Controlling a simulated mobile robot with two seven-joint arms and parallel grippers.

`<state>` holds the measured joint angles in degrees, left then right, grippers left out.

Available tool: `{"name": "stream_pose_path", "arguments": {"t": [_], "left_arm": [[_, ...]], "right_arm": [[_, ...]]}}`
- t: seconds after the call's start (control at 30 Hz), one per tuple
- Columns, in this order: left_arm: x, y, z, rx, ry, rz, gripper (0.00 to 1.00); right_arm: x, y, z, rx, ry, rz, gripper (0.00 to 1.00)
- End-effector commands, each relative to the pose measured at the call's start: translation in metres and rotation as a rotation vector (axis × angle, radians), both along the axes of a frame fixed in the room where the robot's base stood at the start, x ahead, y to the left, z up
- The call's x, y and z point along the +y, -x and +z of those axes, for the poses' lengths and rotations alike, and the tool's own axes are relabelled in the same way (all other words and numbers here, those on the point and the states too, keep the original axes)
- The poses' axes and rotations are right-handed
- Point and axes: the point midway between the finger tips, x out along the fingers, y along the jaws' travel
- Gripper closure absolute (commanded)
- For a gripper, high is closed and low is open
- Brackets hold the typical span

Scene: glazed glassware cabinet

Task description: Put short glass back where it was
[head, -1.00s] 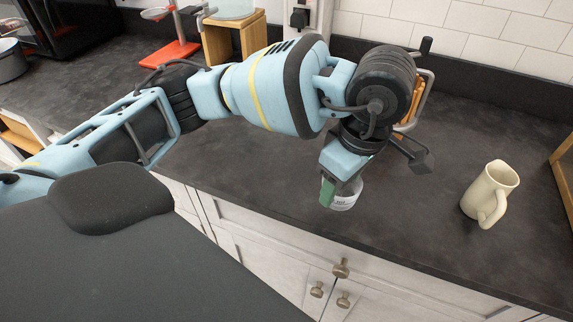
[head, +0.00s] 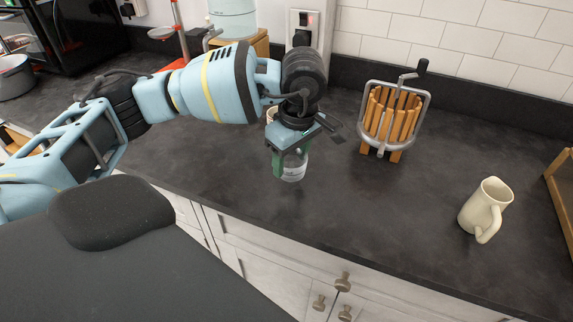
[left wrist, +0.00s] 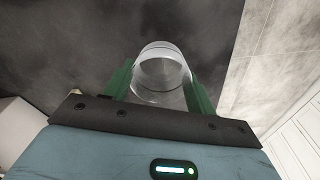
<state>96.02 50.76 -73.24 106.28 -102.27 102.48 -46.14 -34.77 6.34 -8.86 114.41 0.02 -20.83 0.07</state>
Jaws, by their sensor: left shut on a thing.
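The short glass (head: 294,166) is clear, with a pale marking on its side. My left gripper (head: 289,158) is shut on it, with one green finger on each side, above the dark counter near its front edge. In the left wrist view the glass (left wrist: 162,75) sits between the two green fingers of the left gripper (left wrist: 160,88). Whether its base touches the counter is hard to tell. My right gripper is not in view.
A wooden slatted press (head: 391,118) with a crank stands at the back. A cream jug (head: 485,208) stands at the right, near a wooden edge (head: 562,190). A white wall socket (head: 306,30) is behind my arm. The dark counter (head: 345,205) between is clear.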

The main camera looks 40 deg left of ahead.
Motion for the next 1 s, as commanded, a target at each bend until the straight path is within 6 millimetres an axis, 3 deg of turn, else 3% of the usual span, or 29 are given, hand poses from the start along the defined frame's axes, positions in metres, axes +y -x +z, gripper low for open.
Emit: {"name": "stream_pose_path", "arguments": {"t": [0.23, 0.5, 0.93, 0.97, 1.0], "left_arm": [[0.014, -0.004, 0.000, -0.001, -0.002, 0.004, 0.72], [0.013, -0.003, -0.034, 0.000, 0.000, 0.000, 0.72], [0.013, -0.003, -0.040, 0.001, 0.001, 0.000, 0.72], [0.013, -0.003, -0.040, 0.001, 0.000, 0.000, 0.41], [0.013, -0.003, -0.040, 0.001, 0.000, 0.000, 0.36]], "right_arm": [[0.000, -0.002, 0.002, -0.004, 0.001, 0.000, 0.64], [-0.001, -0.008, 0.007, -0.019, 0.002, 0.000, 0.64], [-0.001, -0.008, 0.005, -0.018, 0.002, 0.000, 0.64], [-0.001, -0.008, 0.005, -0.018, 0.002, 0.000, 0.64], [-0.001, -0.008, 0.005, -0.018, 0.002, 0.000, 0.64]]}}
